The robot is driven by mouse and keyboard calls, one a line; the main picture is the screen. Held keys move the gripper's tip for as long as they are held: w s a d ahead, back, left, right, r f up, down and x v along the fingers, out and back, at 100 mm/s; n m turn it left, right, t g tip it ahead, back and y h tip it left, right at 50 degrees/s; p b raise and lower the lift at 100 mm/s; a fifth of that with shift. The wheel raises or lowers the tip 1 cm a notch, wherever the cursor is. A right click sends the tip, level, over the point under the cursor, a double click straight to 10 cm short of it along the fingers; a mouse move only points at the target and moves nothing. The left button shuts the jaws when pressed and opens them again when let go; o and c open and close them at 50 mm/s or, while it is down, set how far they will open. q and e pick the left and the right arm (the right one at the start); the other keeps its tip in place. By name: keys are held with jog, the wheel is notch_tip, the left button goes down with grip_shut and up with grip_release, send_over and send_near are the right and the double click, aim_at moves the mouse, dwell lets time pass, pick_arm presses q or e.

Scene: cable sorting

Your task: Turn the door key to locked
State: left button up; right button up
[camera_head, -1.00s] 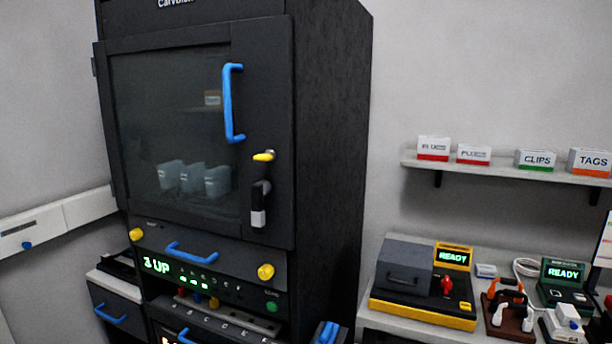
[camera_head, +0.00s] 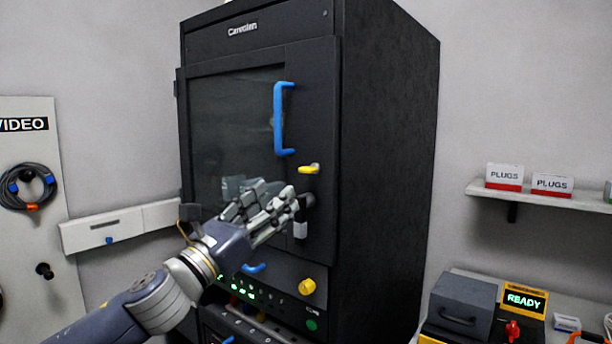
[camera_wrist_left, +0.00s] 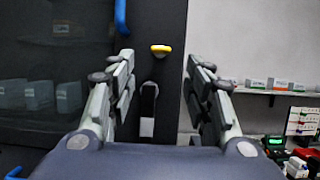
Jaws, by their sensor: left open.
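The yellow door key (camera_head: 309,169) sits in the dark cabinet door, below the blue door handle (camera_head: 279,118). Its bow lies roughly level. It also shows in the left wrist view (camera_wrist_left: 161,49), ahead of the gap between the fingers. A black latch with a white lower end (camera_head: 300,229) is below the key. My left gripper (camera_head: 275,206) is open and empty, in front of the door, lower than the key and left of it in the head view. The left wrist view shows its fingers (camera_wrist_left: 158,62) spread, apart from the key. My right gripper is not in view.
A yellow knob (camera_head: 307,286) and a blue drawer handle (camera_head: 254,268) stick out below the door. A shelf (camera_head: 540,198) with boxes and a bench device reading READY (camera_head: 525,300) are at the right. The wall between cabinet and shelf is clear.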

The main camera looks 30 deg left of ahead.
aim_at(302, 171)
pick_arm(q)
jog(key=shift+p+x, duration=1.5)
jog(key=shift+x, duration=1.15)
jog(key=p+x, duration=0.2)
jog(key=x, duration=0.1)
jog(key=shift+a+r, duration=0.1)
jog(key=shift+r, duration=0.05)
jog(key=shift+w+d+r+p, duration=0.1)
jog(key=shift+w+d+p, duration=0.1)
jog(key=shift+w+p, duration=0.4)
jog(key=shift+w, duration=0.1)
jog(key=shift+c, duration=0.3)
jog(key=c, duration=1)
